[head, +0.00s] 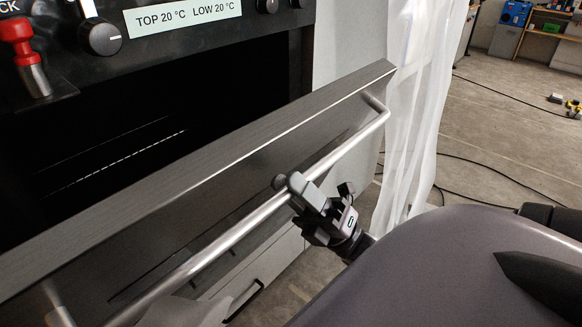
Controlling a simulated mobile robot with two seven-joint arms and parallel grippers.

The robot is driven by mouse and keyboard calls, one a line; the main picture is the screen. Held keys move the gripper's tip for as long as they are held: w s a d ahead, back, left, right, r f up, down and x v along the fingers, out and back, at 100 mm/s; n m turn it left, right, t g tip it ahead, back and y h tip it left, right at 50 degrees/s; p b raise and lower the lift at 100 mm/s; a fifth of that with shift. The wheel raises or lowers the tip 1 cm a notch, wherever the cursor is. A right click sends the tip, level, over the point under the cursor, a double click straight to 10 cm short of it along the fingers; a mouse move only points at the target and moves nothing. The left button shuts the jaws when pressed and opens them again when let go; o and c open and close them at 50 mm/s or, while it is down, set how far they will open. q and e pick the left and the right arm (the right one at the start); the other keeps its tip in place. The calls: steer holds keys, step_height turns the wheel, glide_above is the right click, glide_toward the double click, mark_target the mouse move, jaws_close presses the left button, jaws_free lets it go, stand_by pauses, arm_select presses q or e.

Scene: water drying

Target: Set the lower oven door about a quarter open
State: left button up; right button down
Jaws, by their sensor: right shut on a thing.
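The oven door (230,140) is a grey metal panel hinged low and tilted outward, with the dark oven cavity (130,130) showing behind its top edge. A long silver bar handle (225,242) runs along its front. My right gripper (287,185) is shut on this handle, right of its middle. The door's lower part is partly hidden by the handle and my own body. Only this one oven door is clearly visible. My left gripper is not in view.
Above the cavity is a control panel with a display (184,15) reading TOP 20 °C LOW 20 °C and a black knob (101,37). A red-handled item (20,45) is at the left. A translucent curtain (412,110) hangs right of the door. Cables lie on the open floor (500,140).

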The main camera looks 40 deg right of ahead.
steer(key=c, duration=1)
jaws_free()
steer(key=shift+o, duration=0.2)
steer(key=b+v, duration=0.1)
steer(key=v, duration=0.6)
